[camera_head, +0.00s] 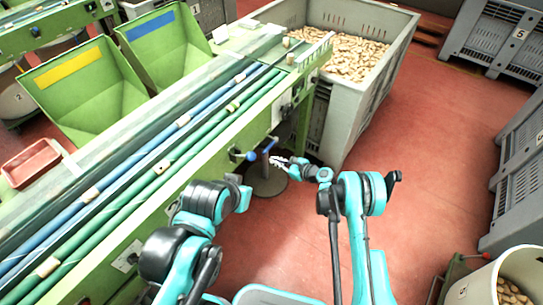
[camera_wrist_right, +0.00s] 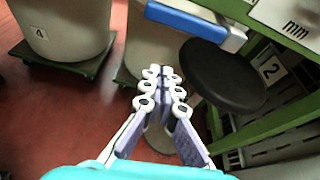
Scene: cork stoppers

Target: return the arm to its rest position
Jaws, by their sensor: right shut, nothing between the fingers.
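My right gripper (camera_head: 278,161) shows in the head view beside the near side of the green sorting machine (camera_head: 215,180). Its fingers point left toward the machine's blue handles. In the right wrist view the gripper (camera_wrist_right: 161,74) has its fingertips together and nothing between them. My right arm (camera_head: 352,200) is bent, with its elbow at the right. My left arm (camera_head: 205,205) is folded near the machine's edge; its gripper does not show.
A large grey bin (camera_head: 375,105) of corks stands behind the right gripper. Green hoppers (camera_head: 85,95) stand across the machine. A cork bucket (camera_head: 472,290) is at the lower right. In the wrist view, a blue handle (camera_wrist_right: 187,18) and a black disc (camera_wrist_right: 222,78) are close. Red floor (camera_head: 430,160) is clear at right.

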